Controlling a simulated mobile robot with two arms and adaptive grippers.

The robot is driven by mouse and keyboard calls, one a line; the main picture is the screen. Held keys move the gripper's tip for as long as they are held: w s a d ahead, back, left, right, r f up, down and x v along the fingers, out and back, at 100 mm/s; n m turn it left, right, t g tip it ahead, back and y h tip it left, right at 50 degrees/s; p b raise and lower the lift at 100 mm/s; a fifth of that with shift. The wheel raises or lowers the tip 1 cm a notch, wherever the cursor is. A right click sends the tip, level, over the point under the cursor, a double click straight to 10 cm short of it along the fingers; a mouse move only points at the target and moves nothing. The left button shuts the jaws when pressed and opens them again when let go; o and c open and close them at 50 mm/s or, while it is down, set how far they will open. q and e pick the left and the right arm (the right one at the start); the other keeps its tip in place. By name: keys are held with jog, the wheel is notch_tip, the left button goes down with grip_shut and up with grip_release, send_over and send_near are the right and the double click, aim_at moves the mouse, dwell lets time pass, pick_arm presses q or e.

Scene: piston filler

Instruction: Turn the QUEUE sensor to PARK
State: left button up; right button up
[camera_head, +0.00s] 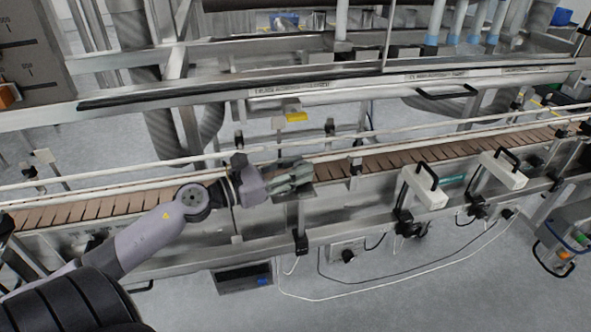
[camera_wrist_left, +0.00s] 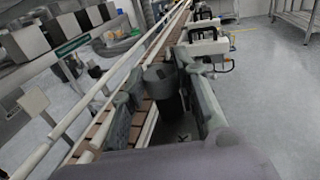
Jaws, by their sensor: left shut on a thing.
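My left gripper (camera_head: 294,178) is at the near rail of the conveyor, in the middle of the head view. In the left wrist view its two fingers (camera_wrist_left: 165,105) stand on either side of a dark grey round-topped body, which I take to be the QUEUE sensor (camera_wrist_left: 161,88). The fingers are shut on it. It stands upright beside the belt. A light letter like a K shows on the dark plate (camera_wrist_left: 183,138) below it; the rest of the marking is hidden. In the head view the gripper hides the sensor. The right gripper is not in view.
The brown slatted conveyor (camera_head: 380,163) runs across, with a pale guide rail (camera_head: 110,172) along it. Two white boxes with black handles, one nearer (camera_head: 424,186) and one farther (camera_head: 503,170), hang on the near side to the right. The floor in front (camera_head: 430,285) has loose cables.

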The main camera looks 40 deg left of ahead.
pick_arm(q)
jog(key=o, duration=1.2)
jog(key=shift+c, duration=0.2)
jog(key=v, duration=1.2)
